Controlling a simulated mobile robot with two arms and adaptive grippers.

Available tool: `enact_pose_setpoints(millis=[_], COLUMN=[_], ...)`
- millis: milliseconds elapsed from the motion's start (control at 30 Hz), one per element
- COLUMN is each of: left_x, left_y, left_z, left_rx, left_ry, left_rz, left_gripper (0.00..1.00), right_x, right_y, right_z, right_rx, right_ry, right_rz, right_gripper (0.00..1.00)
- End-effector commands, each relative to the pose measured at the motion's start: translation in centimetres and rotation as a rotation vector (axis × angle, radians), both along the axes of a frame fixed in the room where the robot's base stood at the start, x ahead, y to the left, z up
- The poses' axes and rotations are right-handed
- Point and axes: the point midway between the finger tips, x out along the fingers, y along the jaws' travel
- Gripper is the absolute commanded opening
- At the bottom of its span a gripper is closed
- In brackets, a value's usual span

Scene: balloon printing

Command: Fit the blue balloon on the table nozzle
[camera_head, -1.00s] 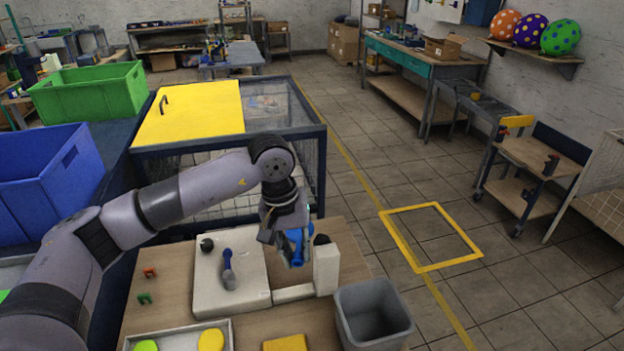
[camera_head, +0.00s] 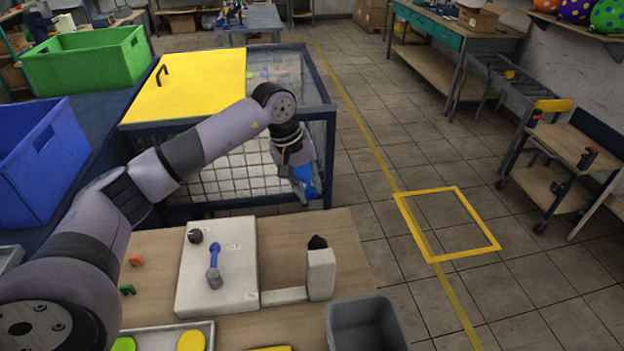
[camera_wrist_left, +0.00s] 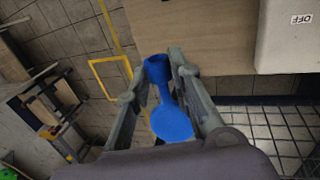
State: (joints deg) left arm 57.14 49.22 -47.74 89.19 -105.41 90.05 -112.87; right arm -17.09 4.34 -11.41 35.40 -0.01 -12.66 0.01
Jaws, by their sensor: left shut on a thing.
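The blue balloon (camera_head: 309,182) is held in my left gripper (camera_head: 303,192), in front of the wire cage and beyond the table's far edge in the head view. In the left wrist view the balloon (camera_wrist_left: 170,122) lies between the two fingers (camera_wrist_left: 150,78), with its narrow neck and flared mouth towards the fingertips. A black-tipped nozzle (camera_head: 317,242) tops a white post (camera_head: 320,273), joined to a white base unit (camera_head: 238,262) on the wooden table. The gripper and balloon are apart from the nozzle. My right gripper is not in view.
The base unit carries a black knob (camera_head: 195,236) and a blue-handled lever (camera_head: 213,256). A grey bin (camera_head: 366,318) stands at the table's right front. The yellow-topped wire cage (camera_head: 187,87) is behind the table. Open floor lies to the right.

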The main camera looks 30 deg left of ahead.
Motion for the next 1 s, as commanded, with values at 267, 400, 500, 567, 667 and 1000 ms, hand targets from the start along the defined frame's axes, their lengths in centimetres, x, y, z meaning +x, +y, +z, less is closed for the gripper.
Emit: enact_pose_setpoints(millis=[267, 400, 500, 567, 667, 1000], left_x=[-0.1, -0.2, -0.2, -0.2, -0.3, -1.3], left_y=[-0.1, -0.2, -0.2, -0.2, -0.3, -1.0], left_z=[-3.1, -4.5, -5.5, -6.1, -7.1, -9.0], left_rx=[0.0, 0.0, 0.0, 0.0, -0.001, 0.002], left_ry=[0.002, 0.001, 0.001, 0.001, 0.002, -0.001], left_rz=[-0.002, -0.001, -0.001, -0.001, -0.001, -0.003], left_gripper=[0.11, 0.11, 0.11, 0.11, 0.11, 0.11], right_x=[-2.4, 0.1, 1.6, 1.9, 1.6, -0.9], right_y=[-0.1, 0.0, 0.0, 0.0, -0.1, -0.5], right_z=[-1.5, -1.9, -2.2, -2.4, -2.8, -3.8], right_rx=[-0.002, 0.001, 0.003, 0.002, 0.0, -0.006], right_ry=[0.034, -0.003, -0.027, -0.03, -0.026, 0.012], right_rz=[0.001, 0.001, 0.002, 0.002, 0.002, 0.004], right_gripper=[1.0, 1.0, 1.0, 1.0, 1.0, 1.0])
